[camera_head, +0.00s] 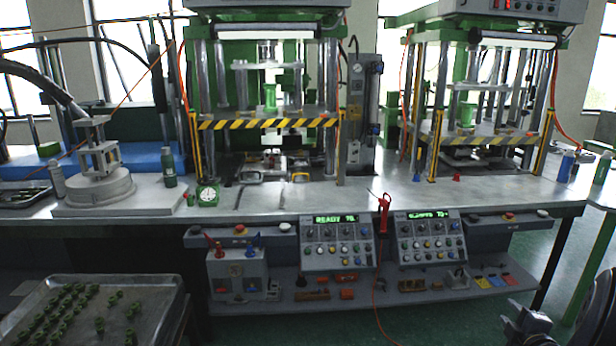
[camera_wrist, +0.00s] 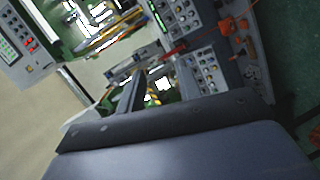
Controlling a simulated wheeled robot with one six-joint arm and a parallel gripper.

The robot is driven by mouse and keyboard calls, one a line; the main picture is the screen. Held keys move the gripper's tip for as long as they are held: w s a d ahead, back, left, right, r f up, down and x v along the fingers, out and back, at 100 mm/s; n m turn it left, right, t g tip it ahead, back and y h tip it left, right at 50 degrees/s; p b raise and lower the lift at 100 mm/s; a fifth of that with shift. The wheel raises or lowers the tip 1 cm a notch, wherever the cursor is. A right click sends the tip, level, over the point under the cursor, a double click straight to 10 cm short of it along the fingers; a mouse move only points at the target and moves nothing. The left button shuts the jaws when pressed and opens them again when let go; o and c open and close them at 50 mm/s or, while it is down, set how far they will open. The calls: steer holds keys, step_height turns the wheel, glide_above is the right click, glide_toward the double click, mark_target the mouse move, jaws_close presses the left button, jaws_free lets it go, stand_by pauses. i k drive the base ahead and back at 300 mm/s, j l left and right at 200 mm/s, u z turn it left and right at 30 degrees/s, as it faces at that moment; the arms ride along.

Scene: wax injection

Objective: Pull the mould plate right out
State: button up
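The mould plate (camera_head: 272,163) looks like a low metallic piece on the bed of the left press, under the striped guard. A pale handle (camera_head: 248,177) and a yellow handle (camera_head: 300,177) show at its front. Its outline is small and cluttered, so I cannot tell how far in it sits. My gripper (camera_wrist: 160,84) shows in the wrist view as two dark fingers with a gap between them, open and empty. It is away from the plate, facing the tilted scene of presses and control panels.
The left press (camera_head: 265,122) has posts on both sides. A green dial gauge (camera_head: 207,194) and a green bottle (camera_head: 169,169) stand left of the bed. The bench front (camera_head: 340,196) is mostly clear. A red-handled tool (camera_head: 384,203) hangs between the control boxes. A tray (camera_head: 140,290) holds green parts.

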mark_target(262, 166)
steer(key=i+u, duration=0.2)
steer(key=u, duration=0.2)
steer(key=i+u, duration=0.2)
steer(key=u, duration=0.25)
steer(key=i+u, duration=0.15)
steer(key=u, duration=0.25)
steer(key=i+l+u, duration=0.2)
steer(key=i+l, duration=0.25)
steer(key=i+l+u, duration=0.2)
steer(key=i+l, duration=0.3)
steer(key=i+l+u, duration=0.2)
steer(key=i+l, duration=0.2)
steer(key=l, duration=0.2)
steer(key=i+l, duration=0.5)
steer(key=l, duration=0.25)
steer(key=i+l, duration=0.25)
steer(key=l, duration=0.1)
